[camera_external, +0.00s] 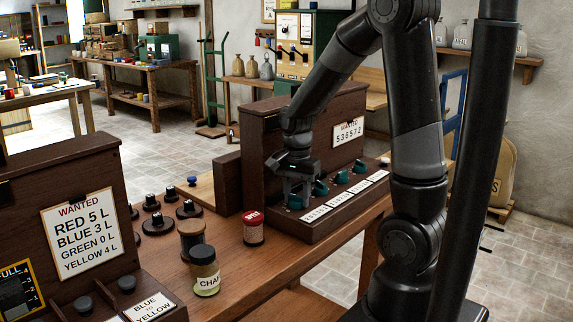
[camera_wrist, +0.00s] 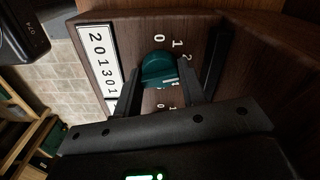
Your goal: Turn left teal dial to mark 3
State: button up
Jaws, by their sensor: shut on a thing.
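The left teal dial (camera_external: 295,202) is the leftmost in a row of several teal dials on a dark wooden panel (camera_external: 262,150). My gripper (camera_external: 299,188) points down over it and is shut on it, with a finger on either side. In the wrist view the teal dial (camera_wrist: 158,69) sits between the fingertips of my gripper (camera_wrist: 160,100). Digits 0, 1 and 2 show around its edge; other marks are partly hidden by the fingers. I cannot tell which mark the dial points to. A white number card (camera_wrist: 98,50) lies beside the dial.
A "WANTED 536572" card (camera_external: 348,132) is on the panel's upright back. A red-topped can (camera_external: 253,228), a dark spool (camera_external: 192,240) and a jar (camera_external: 205,272) stand left of the panel. A second panel (camera_external: 60,180) with a notice is at the front left.

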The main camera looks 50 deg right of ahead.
aim_at(296, 196)
jog(key=m, duration=0.6)
dwell(0.6)
jog(key=o, duration=1)
jog(key=shift+r, duration=0.1)
notch_tip(296, 196, up, 10)
jog(key=shift+r, duration=0.25)
